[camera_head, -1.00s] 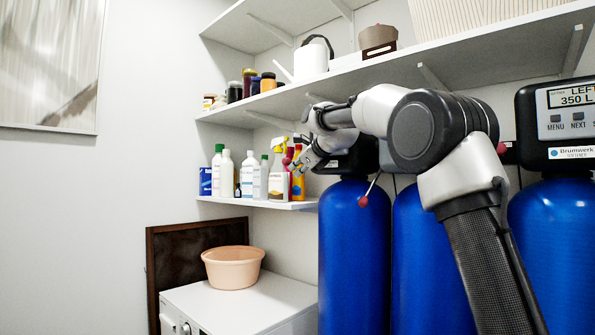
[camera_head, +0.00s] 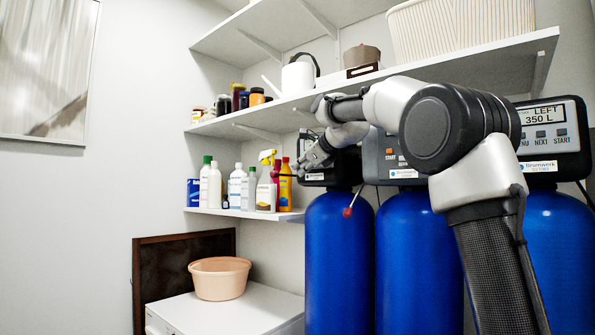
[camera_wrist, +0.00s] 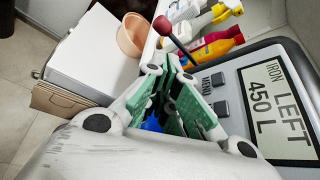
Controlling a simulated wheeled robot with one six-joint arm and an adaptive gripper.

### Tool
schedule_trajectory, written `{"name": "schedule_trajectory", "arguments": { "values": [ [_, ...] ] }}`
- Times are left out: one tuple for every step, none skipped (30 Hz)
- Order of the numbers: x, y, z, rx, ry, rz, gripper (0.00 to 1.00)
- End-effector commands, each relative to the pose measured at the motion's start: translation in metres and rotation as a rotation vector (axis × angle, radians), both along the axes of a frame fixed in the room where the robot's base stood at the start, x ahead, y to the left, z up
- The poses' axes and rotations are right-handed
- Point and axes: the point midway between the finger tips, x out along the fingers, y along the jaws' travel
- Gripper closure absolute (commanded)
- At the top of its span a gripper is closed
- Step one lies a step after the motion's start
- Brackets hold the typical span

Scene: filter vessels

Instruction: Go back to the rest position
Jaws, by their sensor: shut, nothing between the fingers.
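My gripper (camera_head: 306,166) is in front of the left vessel's control head, with the shelf bottles behind it to the left. It is shut and empty; its green-padded fingers (camera_wrist: 168,104) are close together in the wrist view. The left blue filter vessel (camera_head: 338,265) stands below it, and its control head is partly hidden by my wrist. That head's display (camera_wrist: 275,105) reads IRON, LEFT 450 L in the wrist view. A lever with a red knob (camera_head: 347,212) sticks out there; the knob (camera_wrist: 162,26) also shows beyond my fingers. My arm is bent, its elbow in front of the other vessels.
A middle vessel (camera_head: 405,270) and a right vessel (camera_head: 556,250) stand alongside; the right display reads LEFT 350 L. Bottles (camera_head: 237,188) crowd the lower shelf (camera_head: 240,213). A watering can (camera_head: 298,78) stands on a higher shelf. A peach basin (camera_head: 219,279) sits on a white appliance (camera_head: 225,316).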

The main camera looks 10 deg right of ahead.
Motion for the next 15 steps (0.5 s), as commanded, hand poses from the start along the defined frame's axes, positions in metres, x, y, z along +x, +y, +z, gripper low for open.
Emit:
{"name": "schedule_trajectory", "arguments": {
  "values": [
    [0.0001, -0.0001, -0.0004, 0.000, 0.001, -0.001, 1.00],
    [0.0001, 0.0000, -0.0004, 0.000, 0.001, 0.000, 1.00],
    [0.0001, 0.0000, -0.0004, 0.000, 0.001, 0.000, 1.00],
    [0.0002, 0.0000, -0.0006, 0.000, 0.001, 0.000, 1.00],
    [0.0002, 0.0000, -0.0006, 0.000, 0.001, 0.000, 1.00],
    [0.0002, 0.0000, -0.0006, 0.000, 0.001, 0.000, 1.00],
    [0.0002, 0.0000, -0.0006, 0.000, 0.001, 0.000, 1.00],
    [0.0003, 0.0000, -0.0007, 0.000, 0.001, 0.000, 1.00],
    [0.0003, 0.0000, -0.0007, 0.000, 0.001, 0.000, 1.00],
    [0.0003, 0.0000, -0.0007, 0.000, 0.001, 0.000, 1.00],
    [0.0002, 0.0000, -0.0007, 0.000, 0.001, 0.000, 1.00],
    [0.0003, 0.0001, -0.0008, -0.006, -0.001, 0.003, 1.00],
    [0.0003, 0.0001, -0.0008, -0.016, -0.005, 0.007, 1.00],
    [0.0003, 0.0000, -0.0008, -0.033, -0.011, 0.015, 1.00],
    [0.0001, 0.0001, -0.0012, -0.070, -0.023, 0.032, 1.00]
  ]
}}
